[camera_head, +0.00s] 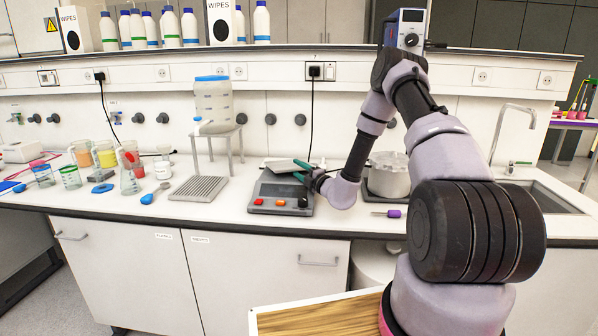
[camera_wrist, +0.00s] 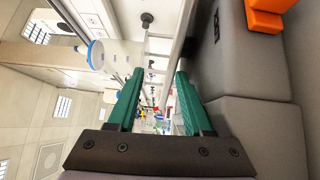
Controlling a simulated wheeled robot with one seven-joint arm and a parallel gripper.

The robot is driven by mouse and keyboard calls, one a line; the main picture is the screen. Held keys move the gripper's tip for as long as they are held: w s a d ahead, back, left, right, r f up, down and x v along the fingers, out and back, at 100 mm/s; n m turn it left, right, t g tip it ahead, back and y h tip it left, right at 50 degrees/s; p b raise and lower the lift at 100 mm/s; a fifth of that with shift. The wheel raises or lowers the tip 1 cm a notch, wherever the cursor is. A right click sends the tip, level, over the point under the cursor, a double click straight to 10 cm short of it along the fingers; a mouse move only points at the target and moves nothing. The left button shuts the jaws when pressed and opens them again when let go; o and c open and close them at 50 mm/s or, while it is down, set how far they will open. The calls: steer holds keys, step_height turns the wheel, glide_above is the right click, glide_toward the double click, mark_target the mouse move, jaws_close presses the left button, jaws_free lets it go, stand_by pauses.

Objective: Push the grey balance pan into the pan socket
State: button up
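The grey balance pan (camera_head: 283,164) is a flat light-grey plate at the top of the dark-grey balance (camera_head: 264,193), on the bench in the head view. The pan socket is hidden, and I cannot tell whether the pan sits in it. My gripper (camera_head: 299,170) is at the right side of the pan, low over the balance. Its green fingers also show in the wrist view (camera_wrist: 160,75), apart, with no object clearly held between them. Whether they touch the pan is unclear. The balance's grey body (camera_wrist: 255,90) fills the wrist view's right side.
A metal pot (camera_head: 388,181) stands right of my forearm, with a purple-handled tool (camera_head: 393,213) in front. A drip tray (camera_head: 199,189) and a stand with a clear container (camera_head: 213,103) are left of the balance. Coloured beakers (camera_head: 105,154) stand farther left. A sink (camera_head: 540,197) is at right.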

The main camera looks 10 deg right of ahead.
steer(key=v, duration=1)
steer(key=shift+s, duration=0.2)
steer(key=s+a+r+n+g+y, duration=0.3)
steer(key=a+r+n+y, duration=0.15)
steer(key=r+n, duration=0.25)
steer(key=s+a+r+n+g+y, duration=0.3)
steer(key=a+r+n+g, duration=0.15)
steer(key=r+n, duration=0.25)
steer(key=s+a+r+n+g, duration=0.5)
steer(key=s+r+n+g, duration=0.25)
steer(key=s+n, duration=0.4)
steer(key=s+d+r+n+h, duration=0.35)
steer(key=s+n+h, duration=0.35)
steer(key=s+n, duration=0.3)
steer(key=s+d+r+n+t+h, duration=0.5)
steer(key=s+d+r+n+h, duration=0.1)
steer(key=d+n, duration=0.3)
steer(key=shift+s+d+r, duration=0.2)
steer(key=shift+d+r, duration=0.4)
steer(key=shift+r, duration=0.25)
